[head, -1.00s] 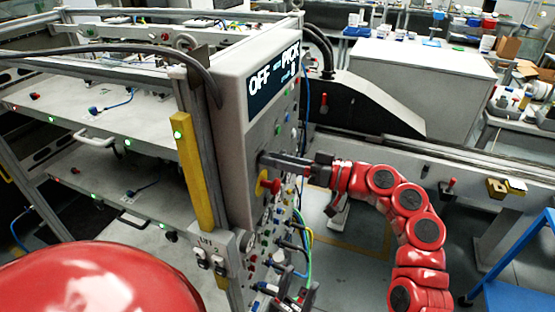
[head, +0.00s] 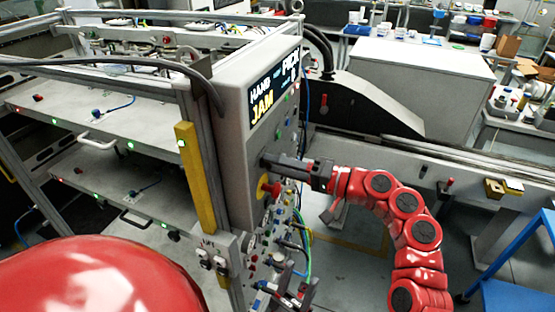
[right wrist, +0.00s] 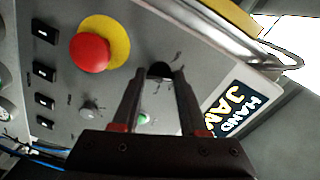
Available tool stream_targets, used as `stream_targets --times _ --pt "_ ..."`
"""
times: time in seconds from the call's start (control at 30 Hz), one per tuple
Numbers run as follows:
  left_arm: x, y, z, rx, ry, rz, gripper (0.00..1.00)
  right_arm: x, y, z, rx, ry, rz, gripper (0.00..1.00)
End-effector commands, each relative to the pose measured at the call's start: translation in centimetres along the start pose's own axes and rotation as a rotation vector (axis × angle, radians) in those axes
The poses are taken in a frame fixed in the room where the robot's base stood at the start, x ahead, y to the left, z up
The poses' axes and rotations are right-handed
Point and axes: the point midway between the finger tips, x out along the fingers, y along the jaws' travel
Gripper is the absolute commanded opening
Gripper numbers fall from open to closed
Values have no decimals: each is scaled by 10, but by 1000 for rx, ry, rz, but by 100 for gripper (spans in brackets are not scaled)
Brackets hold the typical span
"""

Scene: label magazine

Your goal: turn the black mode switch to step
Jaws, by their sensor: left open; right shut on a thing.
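The black mode switch (right wrist: 160,69) is a small round knob on the grey panel face (right wrist: 60,15). My right gripper (right wrist: 159,76) is shut on it, one finger on each side. In the head view my right gripper (head: 266,161) reaches the panel from the right and hides the knob. The display (head: 273,92) shows HAND, JAM in yellow and PICK; HAND and JAM also show in the right wrist view (right wrist: 232,108). My left gripper (head: 285,292) is open low in front of the panel, partly lost among cables.
A red emergency button (right wrist: 90,53) on a yellow disc sits close to the switch. Several black rocker switches (right wrist: 45,73) line the panel. Cables (head: 303,235) hang below. A yellow post (head: 195,175) stands at the panel's left.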

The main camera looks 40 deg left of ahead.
Motion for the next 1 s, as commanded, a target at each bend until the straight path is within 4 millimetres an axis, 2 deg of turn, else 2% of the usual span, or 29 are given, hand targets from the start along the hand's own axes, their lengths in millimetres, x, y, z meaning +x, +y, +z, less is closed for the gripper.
stream_targets --times 0.03,0.6,1.0 --pt "7 0 -1 0 0 0 50 -1 -3 -2 43 3 1 0" --pt "49 -2 -8 0 0 0 50 -1 -4 -2 550 0 2 0" --pt "63 -3 -11 0 0 0 50 -1 -2 -2 739 3 0 0"
